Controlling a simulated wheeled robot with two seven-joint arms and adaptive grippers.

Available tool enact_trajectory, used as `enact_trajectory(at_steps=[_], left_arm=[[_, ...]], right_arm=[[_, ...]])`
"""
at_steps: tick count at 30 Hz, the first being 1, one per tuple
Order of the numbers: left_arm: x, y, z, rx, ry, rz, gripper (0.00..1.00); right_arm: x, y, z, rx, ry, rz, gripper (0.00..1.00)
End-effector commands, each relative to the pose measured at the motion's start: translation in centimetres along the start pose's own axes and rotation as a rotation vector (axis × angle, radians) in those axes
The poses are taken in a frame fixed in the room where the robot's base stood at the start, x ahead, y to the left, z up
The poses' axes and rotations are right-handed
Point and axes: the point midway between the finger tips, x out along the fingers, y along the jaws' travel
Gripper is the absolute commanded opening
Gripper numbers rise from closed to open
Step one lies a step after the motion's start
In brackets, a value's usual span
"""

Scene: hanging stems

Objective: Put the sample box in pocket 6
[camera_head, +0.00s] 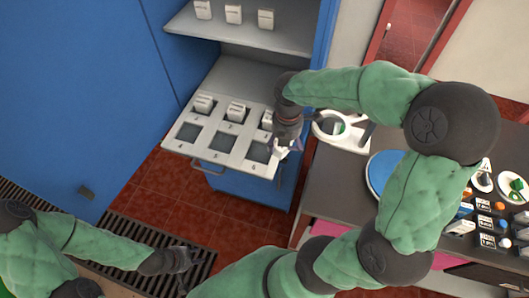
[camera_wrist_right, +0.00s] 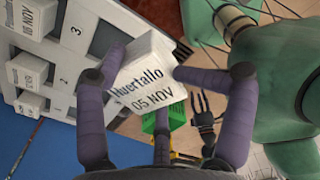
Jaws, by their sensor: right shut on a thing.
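The sample box (camera_wrist_right: 150,78) is white, and its label reads Huertallo, 05 NOV. My right gripper (camera_wrist_right: 140,75) is shut on it, with purple fingers on either side. In the head view the right gripper (camera_head: 288,148) is at the right front corner of the pocketed tray (camera_head: 198,152), and the box is mostly hidden. Pocket 6 (camera_head: 258,151) is the front-row pocket at the right and looks empty, just left of the gripper. My left gripper (camera_head: 180,261) is low over the floor grating, away from the tray; its fingers are too small to read.
White boxes (camera_head: 236,111) stand in the back-row pockets; the other front pockets look empty. A shelf (camera_head: 240,33) with more boxes is above. A dark counter (camera_head: 338,185) at the right holds a white round device (camera_head: 333,126), a blue disc (camera_head: 379,172) and several small items.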

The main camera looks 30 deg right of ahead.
Motion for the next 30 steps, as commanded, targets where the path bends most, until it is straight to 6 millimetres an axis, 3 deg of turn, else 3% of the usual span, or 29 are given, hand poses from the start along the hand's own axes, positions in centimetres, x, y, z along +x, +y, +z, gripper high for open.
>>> enact_trajectory(at_steps=[3, 6, 11, 14, 24, 30], left_arm=[[-0.3, 0.1, 0.0, -0.001, 0.001, 0.0, 0.4], [-0.4, 0.1, 0.0, -0.001, 0.001, 0.0, 0.4], [-0.3, 0.1, 0.0, -0.001, 0.001, 0.0, 0.4], [0.0, 0.0, 0.0, -0.001, 0.001, 0.0, 0.4], [1.4, -0.5, -0.1, 0.0, 0.001, 0.0, 0.4], [2.4, -0.9, -0.1, 0.0, 0.001, 0.0, 0.4]], right_arm=[[-1.5, -2.8, -0.4, 0.197, 0.0, 0.002, 0.33], [-2.1, -4.3, -0.8, 0.313, 0.001, 0.002, 0.33], [-2.2, -4.9, -1.1, 0.397, 0.002, -0.002, 0.33], [-1.5, -3.5, -1.1, 0.403, 0.002, -0.002, 0.33], [1.8, 3.6, -0.8, 0.399, 0.002, -0.003, 0.33], [5.1, 6.3, -0.7, 0.4, 0.002, -0.004, 0.33]])
